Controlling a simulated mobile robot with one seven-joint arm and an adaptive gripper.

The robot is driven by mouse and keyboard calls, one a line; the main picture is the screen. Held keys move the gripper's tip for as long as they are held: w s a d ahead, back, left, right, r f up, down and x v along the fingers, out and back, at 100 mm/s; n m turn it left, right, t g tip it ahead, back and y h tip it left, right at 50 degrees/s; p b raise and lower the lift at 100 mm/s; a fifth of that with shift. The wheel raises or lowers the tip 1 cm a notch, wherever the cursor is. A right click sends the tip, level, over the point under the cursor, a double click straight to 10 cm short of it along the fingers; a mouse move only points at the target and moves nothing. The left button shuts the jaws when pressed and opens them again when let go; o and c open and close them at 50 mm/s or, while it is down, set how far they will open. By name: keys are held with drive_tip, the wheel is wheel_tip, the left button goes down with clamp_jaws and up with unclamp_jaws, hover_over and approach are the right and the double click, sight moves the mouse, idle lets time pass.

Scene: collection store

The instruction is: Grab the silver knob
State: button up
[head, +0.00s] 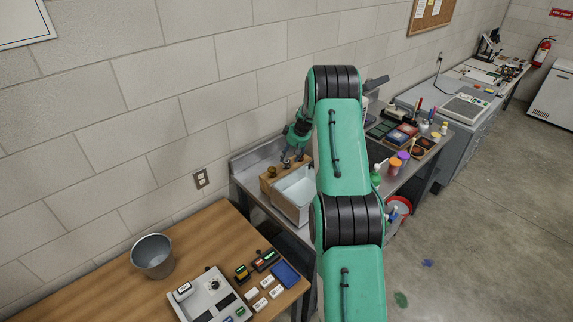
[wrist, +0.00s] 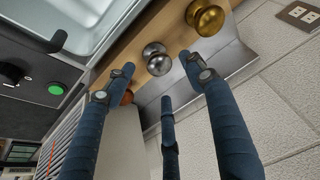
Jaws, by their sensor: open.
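The silver knob (wrist: 157,59) is a round, shiny knob on a wooden board (wrist: 165,22), seen near the upper middle of the wrist view. My gripper (wrist: 158,78) is open, with blue-wrapped fingers pointing towards the knob. One finger lies to the left of the knob and one to the right, with a third below. I cannot tell whether any finger touches it. In the head view my gripper (head: 293,157) is small, over the wooden board (head: 268,187) at the wall side of the sink, and the silver knob cannot be made out clearly.
A brass knob (wrist: 207,18) stands close to the right finger. A copper-coloured knob (wrist: 127,97) is partly hidden by the left finger. A white basin (head: 297,192) adjoins the board. A bucket (head: 153,256) stands on the wooden table (head: 95,290). The block wall is close behind.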

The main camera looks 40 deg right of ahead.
sight(287, 160)
drive_tip(key=shift+f, duration=0.15)
drive_tip(key=shift+p+x, duration=0.7)
drive_tip(key=shift+x, duration=1.8)
drive_tip(key=shift+w, duration=0.1)
drive_tip(key=c, duration=1.4)
